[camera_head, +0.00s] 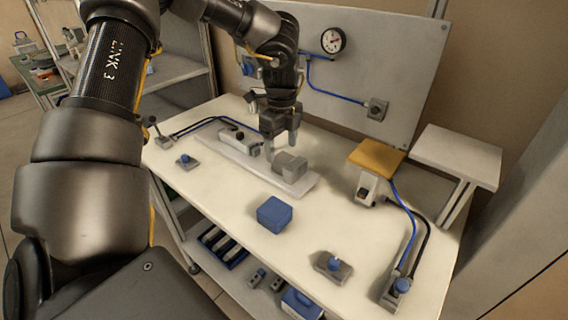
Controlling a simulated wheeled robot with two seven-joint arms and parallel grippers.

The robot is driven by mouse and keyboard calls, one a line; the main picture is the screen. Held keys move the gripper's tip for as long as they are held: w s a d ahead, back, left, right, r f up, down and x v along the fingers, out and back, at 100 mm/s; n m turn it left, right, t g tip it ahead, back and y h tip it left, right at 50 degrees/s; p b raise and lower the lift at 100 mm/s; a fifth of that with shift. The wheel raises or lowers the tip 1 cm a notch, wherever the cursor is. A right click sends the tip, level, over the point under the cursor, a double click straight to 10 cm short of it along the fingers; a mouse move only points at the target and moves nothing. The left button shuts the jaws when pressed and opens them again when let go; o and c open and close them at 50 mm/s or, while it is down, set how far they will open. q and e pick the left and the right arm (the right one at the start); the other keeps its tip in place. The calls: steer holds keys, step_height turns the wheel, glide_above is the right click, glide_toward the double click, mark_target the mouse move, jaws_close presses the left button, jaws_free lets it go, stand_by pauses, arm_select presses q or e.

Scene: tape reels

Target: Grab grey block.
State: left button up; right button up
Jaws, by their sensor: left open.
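The grey block (291,167) sits on the right part of a pale flat board (247,163) on the white table. My left gripper (281,150) points down just beside and slightly behind the block, above the board. Its fingers are apart, and no object shows between them. One finger looks close to the block's left side; I cannot tell whether it touches. My right gripper does not show.
A blue block (274,214) stands in front of the board on the white table (232,228). A grey fixture (239,139) is left of my gripper. A yellow pad (377,157) and a cabled device (369,188) are at right. A panel with a gauge (333,40) rises behind.

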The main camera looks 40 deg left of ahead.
mark_target(284, 157)
arm_select(q)
steer(key=shift+s+d+f, duration=0.1)
steer(key=shift+s+f, duration=0.05)
steer(key=f+p, duration=0.1)
steer(key=f, duration=0.3)
steer(key=shift+w+d+f+p, duration=0.2)
steer(key=shift+f+p, duration=0.1)
steer(key=shift+p, duration=0.05)
steer(key=shift+f, duration=0.15)
steer(key=c, duration=1.2)
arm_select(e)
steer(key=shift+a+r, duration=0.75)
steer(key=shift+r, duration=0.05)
